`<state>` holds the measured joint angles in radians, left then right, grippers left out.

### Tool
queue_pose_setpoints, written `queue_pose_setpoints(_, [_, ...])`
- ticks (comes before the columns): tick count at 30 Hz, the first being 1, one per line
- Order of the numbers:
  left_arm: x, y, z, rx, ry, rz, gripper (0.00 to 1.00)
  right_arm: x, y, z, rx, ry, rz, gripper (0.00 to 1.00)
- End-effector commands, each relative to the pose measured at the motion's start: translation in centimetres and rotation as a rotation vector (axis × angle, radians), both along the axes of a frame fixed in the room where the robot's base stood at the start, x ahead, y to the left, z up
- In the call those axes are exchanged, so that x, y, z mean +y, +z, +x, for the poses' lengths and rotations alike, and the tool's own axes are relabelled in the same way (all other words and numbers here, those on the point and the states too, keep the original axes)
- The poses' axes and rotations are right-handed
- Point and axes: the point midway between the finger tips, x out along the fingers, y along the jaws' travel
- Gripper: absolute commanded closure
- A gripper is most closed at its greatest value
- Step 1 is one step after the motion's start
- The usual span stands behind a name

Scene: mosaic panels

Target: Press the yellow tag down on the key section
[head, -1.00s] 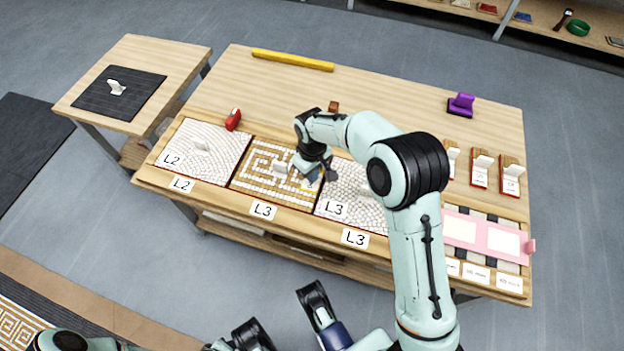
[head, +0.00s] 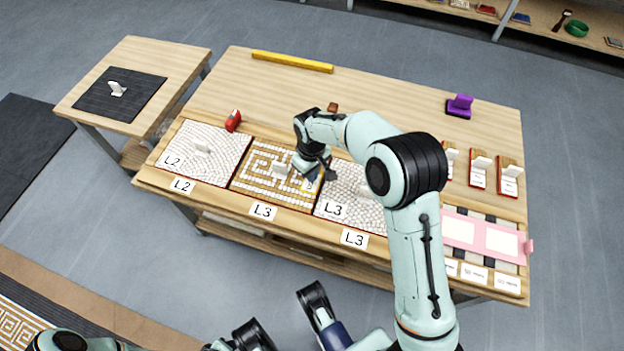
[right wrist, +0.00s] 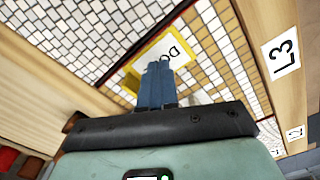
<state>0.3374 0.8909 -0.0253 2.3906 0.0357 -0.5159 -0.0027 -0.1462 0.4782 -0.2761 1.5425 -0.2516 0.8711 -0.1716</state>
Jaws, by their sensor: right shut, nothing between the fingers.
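The yellow tag (right wrist: 148,62), yellow-edged with a white face and dark lettering, lies on the right edge of the middle panel, the one with a tan maze pattern (head: 262,181). It also shows small in the head view (head: 308,185). My right gripper (right wrist: 157,68) is shut and empty, with its blue fingertips over the tag and covering part of it. I cannot tell whether the fingertips touch it. In the head view the right gripper (head: 310,175) is at the right side of the maze panel. My left gripper (head: 318,300) is low in front of the table; its jaws are unclear.
White mosaic panels (head: 215,141) flank the maze panel. L2 and L3 labels (head: 263,211) line the front edge. A red object (head: 233,120), yellow bar (head: 292,61) and purple stand (head: 460,105) are behind. A pink frame (head: 483,232) lies right. The back table is mostly clear.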

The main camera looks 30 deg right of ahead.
Motion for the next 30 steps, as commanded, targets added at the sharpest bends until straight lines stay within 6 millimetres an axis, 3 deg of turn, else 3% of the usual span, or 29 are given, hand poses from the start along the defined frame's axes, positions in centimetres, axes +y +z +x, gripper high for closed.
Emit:
queue_pose_setpoints(21, [0.0,5.1,-0.1,-0.016,0.0,0.0,0.57,0.0,6.2,0.0,0.0,0.0,0.0,1.0])
queue_pose_setpoints(30, [0.0,5.5,-0.1,-0.017,0.0,0.0,0.57,0.0,6.7,0.0,0.001,0.0,0.0,1.0])
